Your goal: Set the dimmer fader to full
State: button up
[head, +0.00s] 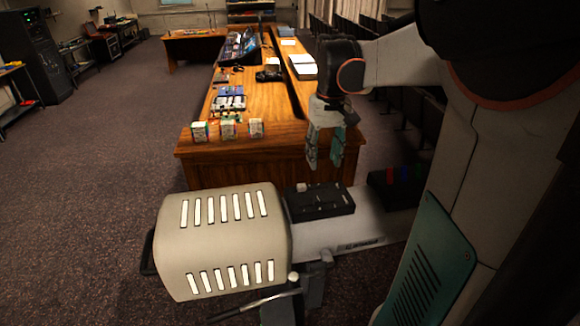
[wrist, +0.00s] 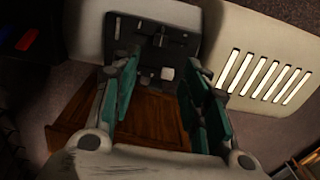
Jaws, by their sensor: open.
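A black control panel (head: 322,201) sits on the grey housing behind the big lamp, and it also shows in the wrist view (wrist: 185,45). It carries slots and small pale parts, including a pale square piece (wrist: 167,74) near its edge. I cannot tell for sure which part is the dimmer fader, or its setting. My gripper (head: 325,158) is open and empty, with teal fingers pointing down. It is above and beyond the panel in the head view, apart from it. In the wrist view the panel lies beyond the open fingers (wrist: 158,80).
The slotted lamp housing (head: 220,240) stands left of the panel. A dark box with red and blue parts (head: 398,176) is on the right. A wooden desk (head: 245,155) behind holds small boxes (head: 228,129) and mixing gear. Open carpet lies left.

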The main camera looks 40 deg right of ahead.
aim_at(319, 199)
jog(key=f+b, duration=0.2)
jog(key=f, duration=0.2)
jog(key=f+b, duration=0.3)
jog(key=f, duration=0.2)
jog(key=f+b, duration=0.3)
jog(key=f, duration=0.1)
jog(key=shift+w+a+f, duration=0.1)
jog(key=shift+a+f, duration=0.15)
jog(key=shift+f, duration=0.05)
grip_shut()
